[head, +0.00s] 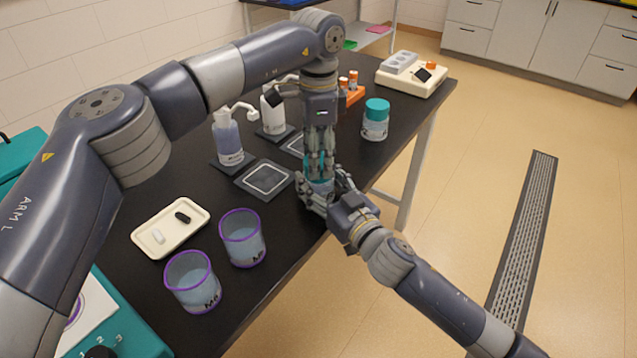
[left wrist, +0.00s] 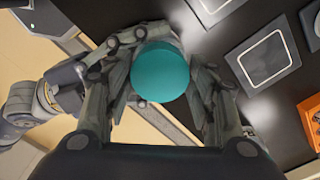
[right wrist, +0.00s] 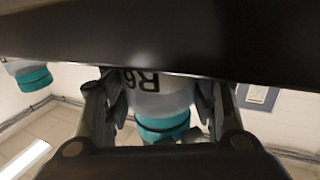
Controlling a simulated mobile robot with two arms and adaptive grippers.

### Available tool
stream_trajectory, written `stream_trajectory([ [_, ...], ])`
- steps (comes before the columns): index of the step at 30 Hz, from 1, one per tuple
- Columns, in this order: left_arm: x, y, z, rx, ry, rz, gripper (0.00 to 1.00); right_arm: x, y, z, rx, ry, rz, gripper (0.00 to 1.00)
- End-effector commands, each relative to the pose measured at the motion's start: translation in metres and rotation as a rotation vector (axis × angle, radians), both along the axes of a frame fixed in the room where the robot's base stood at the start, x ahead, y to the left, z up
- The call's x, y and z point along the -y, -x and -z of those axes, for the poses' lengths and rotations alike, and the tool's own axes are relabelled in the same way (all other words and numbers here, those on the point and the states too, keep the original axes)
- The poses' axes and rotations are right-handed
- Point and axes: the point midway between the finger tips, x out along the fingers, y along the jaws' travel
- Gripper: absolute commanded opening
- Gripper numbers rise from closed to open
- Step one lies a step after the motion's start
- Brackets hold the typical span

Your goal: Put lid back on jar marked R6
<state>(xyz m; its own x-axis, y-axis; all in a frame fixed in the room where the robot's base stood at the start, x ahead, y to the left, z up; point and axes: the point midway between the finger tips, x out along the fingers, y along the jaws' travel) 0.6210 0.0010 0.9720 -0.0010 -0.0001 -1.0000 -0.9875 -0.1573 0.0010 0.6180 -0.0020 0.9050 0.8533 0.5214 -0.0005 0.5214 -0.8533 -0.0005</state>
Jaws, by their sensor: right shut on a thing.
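The jar marked R6 (right wrist: 158,85) is in my right gripper (head: 322,192), which is shut on its body near the table's front edge. The R6 label appears upside down in the right wrist view. The teal lid (left wrist: 161,78) is directly above the jar, between the fingers of my left gripper (head: 319,168), which points down from above. The left fingers are close on both sides of the lid; whether they press on it is unclear. Teal also shows below the label in the right wrist view (right wrist: 163,128). Fingers hide much of the seam between lid and jar.
A second jar with a teal lid (head: 375,120) stands farther right. Dark square mats (head: 265,179), pump bottles (head: 227,138), an orange rack (head: 352,95) and a white device (head: 412,75) are behind. Two purple-rimmed beakers (head: 242,238) (head: 193,281) and a cream tray (head: 171,228) stand left.

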Motion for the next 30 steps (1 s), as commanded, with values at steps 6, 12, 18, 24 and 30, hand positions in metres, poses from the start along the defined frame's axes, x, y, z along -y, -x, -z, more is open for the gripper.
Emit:
stream_trajectory([
  [6, 0.0001, -0.0003, 0.0002, 0.001, 0.0, 0.0, 0.22, -0.0002, 0.0002, 0.0004, 0.0, 0.0, -0.001, 0.0],
  [12, 0.0, -0.0005, 0.0004, 0.001, 0.0, 0.107, 0.22, -0.0003, 0.0004, 0.0003, 0.0, 0.0, -0.001, 0.0],
  [18, 0.0001, -0.0007, 0.0007, 0.002, 0.0, 0.42, 0.22, -0.0005, 0.0005, 0.0003, 0.0, 0.0, -0.001, 0.0],
  [24, 0.0002, -0.0009, 0.0009, 0.002, 0.0, 0.747, 0.22, -0.0006, 0.0006, 0.0002, 0.0, 0.0, -0.002, 0.0],
  [30, 0.0003, -0.0011, 0.0012, 0.002, 0.001, 1.074, 0.22, -0.0007, 0.0007, 0.0002, 0.0, 0.0, -0.002, 0.0],
])
